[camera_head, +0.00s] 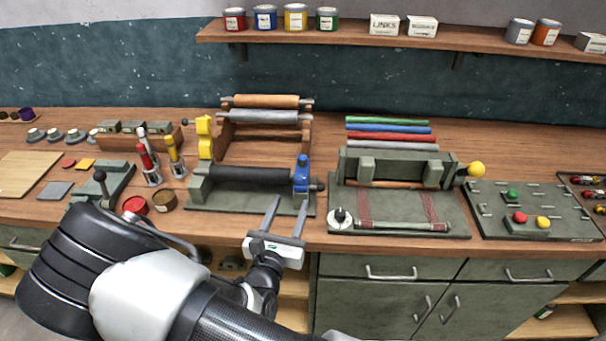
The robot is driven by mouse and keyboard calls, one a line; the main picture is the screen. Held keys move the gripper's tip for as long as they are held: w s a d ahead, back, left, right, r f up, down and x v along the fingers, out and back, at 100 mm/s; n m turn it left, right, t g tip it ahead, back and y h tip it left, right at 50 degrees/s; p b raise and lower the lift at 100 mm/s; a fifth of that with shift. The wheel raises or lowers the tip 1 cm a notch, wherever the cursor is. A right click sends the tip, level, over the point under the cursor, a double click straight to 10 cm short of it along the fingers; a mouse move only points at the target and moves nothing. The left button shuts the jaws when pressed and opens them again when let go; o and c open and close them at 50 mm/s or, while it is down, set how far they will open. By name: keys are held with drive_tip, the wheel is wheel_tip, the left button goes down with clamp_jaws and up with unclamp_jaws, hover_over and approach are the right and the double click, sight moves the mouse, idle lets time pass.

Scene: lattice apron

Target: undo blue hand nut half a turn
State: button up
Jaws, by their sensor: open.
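The blue hand nut (301,175) stands at the right end of the black roller (250,175) on a green-based roller device. It is an upright blue piece with a small dark knob beside it. My gripper (287,206) is in front of and just below the nut, over the front edge of the device's base. Its two fingers point away from me toward the device, spread apart with nothing between them. They appear apart from the nut, though the exact gap in depth is hard to tell.
Left of the roller device stand red and yellow handled tools (174,158) and open red and brown tins (164,200). A green-based fixture (400,222) with a yellow ball knob lies close on the right. Drawers and cabinet doors (390,268) are below the bench edge.

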sight(300, 181)
drive_tip(key=w, duration=0.4)
drive_tip(key=w+d, duration=0.1)
drive_tip(key=w, duration=0.3)
drive_tip(key=w+d+p, duration=0.1)
drive_tip(key=w, duration=0.2)
drive_tip(key=shift+w+d, duration=0.2)
drive_tip(key=shift+w, duration=0.2)
drive_tip(key=shift+c, duration=0.2)
drive_tip(key=c, duration=1)
